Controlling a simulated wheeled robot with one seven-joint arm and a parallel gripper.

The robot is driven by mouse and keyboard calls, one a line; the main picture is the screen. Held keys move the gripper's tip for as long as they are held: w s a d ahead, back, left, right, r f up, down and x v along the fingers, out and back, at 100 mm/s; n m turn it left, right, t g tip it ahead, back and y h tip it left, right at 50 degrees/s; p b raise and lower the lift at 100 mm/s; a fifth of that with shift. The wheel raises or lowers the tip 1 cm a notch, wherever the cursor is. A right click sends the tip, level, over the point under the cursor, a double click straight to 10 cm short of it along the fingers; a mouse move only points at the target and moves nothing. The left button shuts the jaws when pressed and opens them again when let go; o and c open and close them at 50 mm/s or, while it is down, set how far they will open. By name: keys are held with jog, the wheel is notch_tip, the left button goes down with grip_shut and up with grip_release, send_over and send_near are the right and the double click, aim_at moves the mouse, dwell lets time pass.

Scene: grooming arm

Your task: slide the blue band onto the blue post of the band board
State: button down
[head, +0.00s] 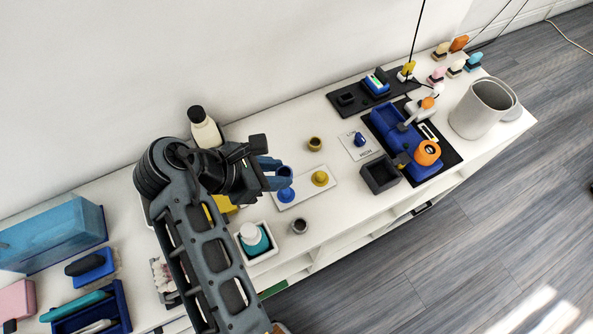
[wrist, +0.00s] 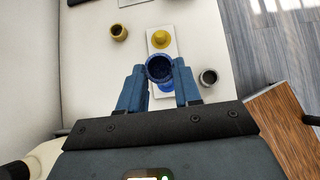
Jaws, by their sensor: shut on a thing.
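The blue band (wrist: 159,69) is a short dark blue ring held between the two blue fingers of my gripper (wrist: 158,84). In the head view my gripper (head: 275,170) is over the left end of the white band board (head: 303,188). The blue post (head: 286,196) stands on that end, just under the band. In the wrist view part of the blue post (wrist: 166,88) shows past the band's rim. I cannot tell whether the band touches the post top. A yellow post (head: 320,178) stands bare on the board's other end.
A mustard band (head: 314,144) lies behind the board and a grey band (head: 299,226) in front of it. A white tray with a teal bottle (head: 253,239) is at the front left. A card with a blue knob (head: 360,140) and a dark box (head: 380,174) are to the right.

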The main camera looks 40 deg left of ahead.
aim_at(282, 192)
dwell(0.4)
jog(key=shift+f+b, duration=1.1)
jog(key=shift+f, duration=1.85)
jog(key=shift+p, duration=1.1)
jog(key=shift+f+b, duration=0.65)
jog(key=shift+f, duration=1.05)
jog(key=c, duration=0.7)
grip_release()
jog(key=shift+v, duration=3.9)
